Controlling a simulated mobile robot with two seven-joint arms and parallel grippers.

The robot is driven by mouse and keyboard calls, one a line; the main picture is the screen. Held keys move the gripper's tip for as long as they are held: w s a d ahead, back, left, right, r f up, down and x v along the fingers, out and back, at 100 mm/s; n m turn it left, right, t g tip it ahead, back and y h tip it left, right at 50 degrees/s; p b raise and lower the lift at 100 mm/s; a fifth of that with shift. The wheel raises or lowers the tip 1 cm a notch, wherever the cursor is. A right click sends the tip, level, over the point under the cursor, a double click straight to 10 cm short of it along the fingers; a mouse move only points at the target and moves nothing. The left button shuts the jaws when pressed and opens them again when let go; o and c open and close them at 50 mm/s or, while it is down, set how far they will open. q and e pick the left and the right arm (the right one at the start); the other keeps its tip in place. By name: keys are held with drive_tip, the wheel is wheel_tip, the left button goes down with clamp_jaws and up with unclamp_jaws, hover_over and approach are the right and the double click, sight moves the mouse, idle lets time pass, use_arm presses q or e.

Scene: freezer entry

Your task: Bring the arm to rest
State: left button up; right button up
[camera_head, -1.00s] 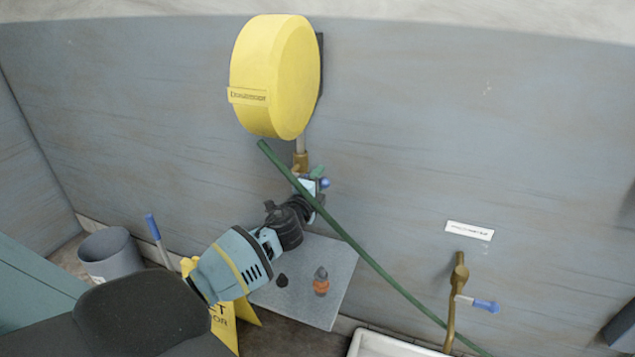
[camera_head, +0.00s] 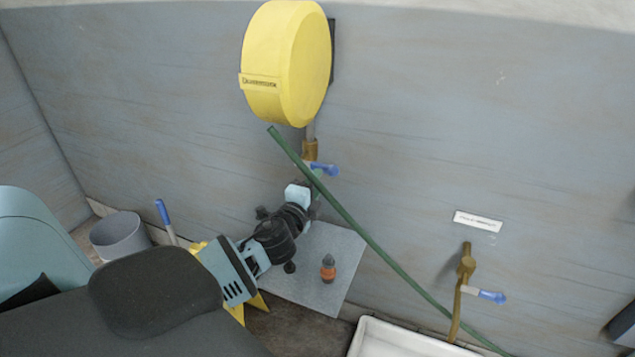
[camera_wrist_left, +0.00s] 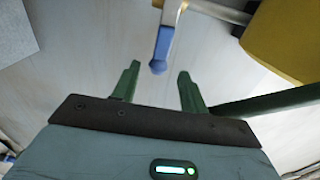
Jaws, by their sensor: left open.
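My left arm comes in from the lower left in the head view. Its gripper (camera_head: 306,195) is just below the blue-handled valve (camera_head: 325,169) under the yellow hose reel (camera_head: 290,65). In the left wrist view its two green fingers (camera_wrist_left: 157,85) are apart with nothing between them. The blue valve handle (camera_wrist_left: 163,48) shows just beyond the fingertips, apparently clear of them. The fingertips are hard to make out in the head view. My right gripper is not in view.
A green hose (camera_head: 385,265) slants down past the gripper. A grey plate (camera_head: 340,245) below carries an orange and black fitting (camera_head: 328,268). A second blue-handled tap (camera_head: 466,270) stands above a white basin (camera_head: 385,340). A grey bin (camera_head: 118,237) stands left.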

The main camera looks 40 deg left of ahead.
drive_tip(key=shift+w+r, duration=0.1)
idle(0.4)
use_arm(q)
drive_tip(key=s+d+f+n+g+h+p, duration=0.1)
drive_tip(key=s+d+f+n+g+h, duration=0.15)
drive_tip(key=s+d+f, duration=0.5)
drive_tip(key=s+d+f+n+g+h+p, duration=0.1)
drive_tip(key=s+d+f+n+g+h, duration=0.3)
drive_tip(key=s+f, duration=0.65)
drive_tip(key=s+d+f+n+g, duration=0.1)
drive_tip(key=s+d+f+n, duration=0.2)
drive_tip(key=s+d, duration=0.3)
drive_tip(key=s+d+f+n+g+p, duration=0.1)
drive_tip(key=s+d+f+n, duration=0.2)
drive_tip(key=s, duration=1.1)
drive_tip(key=d+f, duration=0.1)
drive_tip(key=d, duration=0.2)
drive_tip(key=shift+s+f+h, duration=0.15)
drive_tip(key=shift+f+h, duration=0.1)
drive_tip(key=shift+h, duration=0.1)
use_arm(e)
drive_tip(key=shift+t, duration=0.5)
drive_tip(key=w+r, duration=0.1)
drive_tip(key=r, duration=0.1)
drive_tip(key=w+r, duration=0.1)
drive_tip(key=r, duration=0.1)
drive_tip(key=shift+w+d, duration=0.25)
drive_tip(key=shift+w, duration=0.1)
